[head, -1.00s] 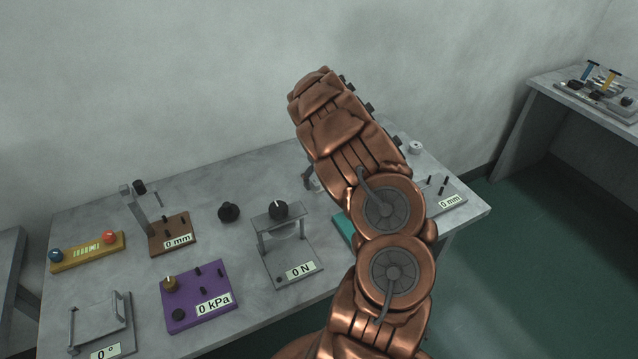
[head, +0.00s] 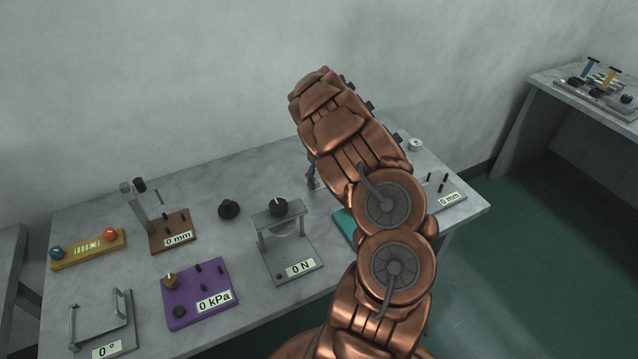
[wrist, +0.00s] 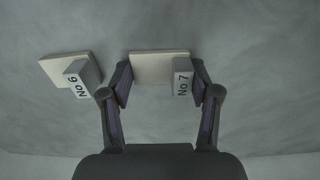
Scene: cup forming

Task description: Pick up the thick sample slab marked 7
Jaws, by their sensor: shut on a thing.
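The slab marked No 7 (wrist: 154,67) is a pale, flat piece with a grey labelled block at its right end, in the middle of the wrist view. My gripper (wrist: 160,84) has one finger at each side of it and is shut on it. The left finger meets the pale part and the right finger meets the label block. Whether the slab is clear of the table I cannot tell. In the head view my arm hides the slab, and only a dark bit of the gripper (head: 311,178) shows beside the arm.
Another slab, marked No 6 (wrist: 66,70), lies just left of the held one. The grey table (head: 110,210) bears a 0 N press (head: 290,258), a purple 0 kPa device (head: 190,300) and a brown 0 mm stand (head: 170,228). A black knob (head: 229,209) stands between them.

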